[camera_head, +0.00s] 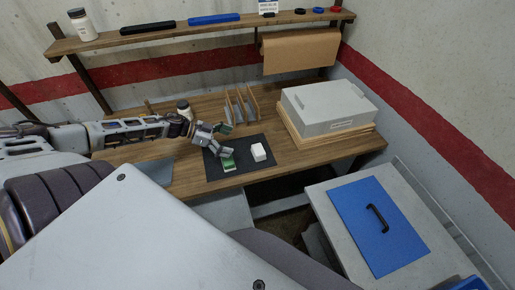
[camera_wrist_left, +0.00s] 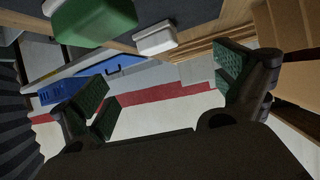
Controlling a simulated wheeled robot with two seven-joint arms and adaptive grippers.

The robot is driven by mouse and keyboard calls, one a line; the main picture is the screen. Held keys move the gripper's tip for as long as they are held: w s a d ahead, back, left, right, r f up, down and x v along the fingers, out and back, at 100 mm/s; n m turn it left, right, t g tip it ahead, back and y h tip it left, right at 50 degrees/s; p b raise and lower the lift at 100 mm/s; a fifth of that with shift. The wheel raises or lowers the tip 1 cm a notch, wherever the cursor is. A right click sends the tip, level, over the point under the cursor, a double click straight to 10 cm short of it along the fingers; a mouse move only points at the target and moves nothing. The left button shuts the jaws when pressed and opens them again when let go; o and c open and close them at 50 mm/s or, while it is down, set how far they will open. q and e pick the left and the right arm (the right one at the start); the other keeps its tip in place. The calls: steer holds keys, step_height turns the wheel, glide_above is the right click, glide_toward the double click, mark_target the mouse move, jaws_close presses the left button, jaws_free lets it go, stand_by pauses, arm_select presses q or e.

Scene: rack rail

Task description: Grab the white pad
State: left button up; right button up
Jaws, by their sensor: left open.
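The white pad (camera_head: 259,152) is a small white block lying on the dark mat (camera_head: 215,172) on the wooden desk. It also shows near the top of the left wrist view (camera_wrist_left: 156,38). A green pad with a white part (camera_head: 229,164) lies to its left on the same mat, and it looks large at the top of the left wrist view (camera_wrist_left: 98,22). My left gripper (camera_head: 223,141) is open and empty, above the mat, to the left of the white pad and apart from it. My right gripper is not in view.
A grey lidded box (camera_head: 328,105) sits on wooden boards at right. A shelf (camera_head: 150,38) runs above. A cabinet with a blue panel (camera_head: 365,220) stands at front right.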

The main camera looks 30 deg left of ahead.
mark_target(256, 149)
arm_select(q)
steer(key=shift+s+d+r, duration=0.1)
steer(key=shift+r, duration=0.05)
stand_by(0.3)
steer(key=shift+w, duration=0.2)
steer(key=shift+b+x, duration=0.5)
steer(key=shift+x, duration=0.3)
steer(key=shift+b+x, duration=0.3)
steer(key=shift+x, duration=0.45)
steer(key=shift+b+x, duration=0.4)
steer(key=shift+x, duration=2.2)
steer(key=shift+s+d, duration=0.1)
